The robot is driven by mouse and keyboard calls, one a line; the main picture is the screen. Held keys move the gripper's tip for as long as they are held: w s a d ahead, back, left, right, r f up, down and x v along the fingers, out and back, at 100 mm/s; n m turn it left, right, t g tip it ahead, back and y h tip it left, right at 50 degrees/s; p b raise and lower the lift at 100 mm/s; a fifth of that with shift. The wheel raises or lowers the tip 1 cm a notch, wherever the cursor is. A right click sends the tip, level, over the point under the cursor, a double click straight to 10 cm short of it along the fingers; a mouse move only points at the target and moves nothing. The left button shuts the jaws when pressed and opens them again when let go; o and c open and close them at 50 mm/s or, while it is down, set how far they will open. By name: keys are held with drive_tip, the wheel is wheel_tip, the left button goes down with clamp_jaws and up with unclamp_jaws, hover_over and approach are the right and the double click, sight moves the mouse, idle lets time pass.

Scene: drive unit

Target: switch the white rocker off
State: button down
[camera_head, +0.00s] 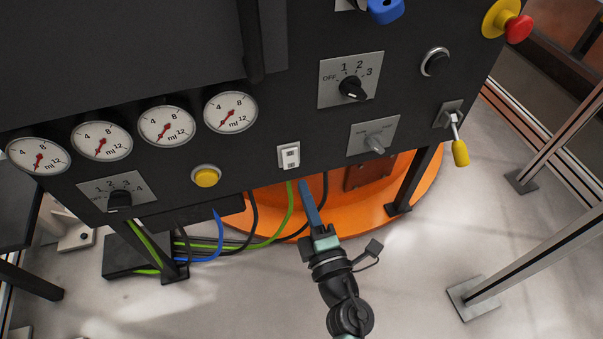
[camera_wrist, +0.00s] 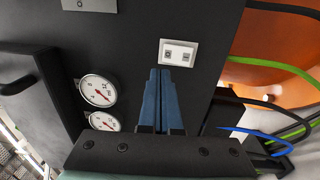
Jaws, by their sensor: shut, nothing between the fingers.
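The white rocker (camera_head: 289,155) is a small white switch in a white frame near the lower edge of the black panel. In the wrist view the rocker (camera_wrist: 179,53) lies on its side, just beyond and slightly right of my fingertips. My gripper (camera_head: 306,186) is below the rocker in the head view, its blue fingers pointing up toward the panel. In the wrist view my gripper (camera_wrist: 160,72) shows its two blue fingers together with nothing between them. A gap appears between fingertips and rocker; I cannot tell its depth exactly. Which way the rocker is tipped is too small to tell.
The black panel (camera_head: 262,138) also carries several gauges, a yellow button (camera_head: 205,176), a black rotary switch (camera_head: 352,88), a grey rotary switch (camera_head: 376,141) and a yellow-handled lever (camera_head: 459,151). Green, black and blue cables hang below. An orange round base (camera_head: 335,219) stands behind my gripper.

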drive_tip(key=s, duration=0.1)
drive_tip(key=s+d, duration=0.1)
drive_tip(key=s, duration=0.1)
drive_tip(key=s+r+p, duration=0.1)
drive_tip(key=s, duration=0.1)
drive_tip(key=shift+s+d, duration=0.25)
drive_tip(key=shift+d, duration=0.15)
drive_tip(key=w+d+r+m+t+h+p, duration=0.2)
drive_tip(key=r+m+t+h, duration=0.45)
drive_tip(key=r, duration=1.25)
drive_tip(key=w+d+r+m+t+h, duration=0.1)
drive_tip(key=w+d+r+m+h, duration=0.15)
drive_tip(key=r+m, duration=1.15)
drive_tip(key=s+a+r+t+y, duration=0.1)
drive_tip(key=s+a+r, duration=0.15)
drive_tip(key=r, duration=0.65)
drive_tip(key=s+a+r+y, duration=0.15)
drive_tip(key=s+r, duration=0.25)
drive_tip(key=r, duration=0.4)
drive_tip(key=s+a+r+t+y, duration=0.1)
drive_tip(key=s+a+r, duration=0.25)
drive_tip(key=r, duration=0.55)
wheel_tip(320, 180, up, 37)
drive_tip(key=m+p, duration=0.1)
drive_tip(key=p, duration=3.7)
drive_tip(key=shift+w+d+p, duration=0.25)
drive_tip(key=shift+d+p, duration=0.05)
drive_tip(key=shift+d, duration=0.15)
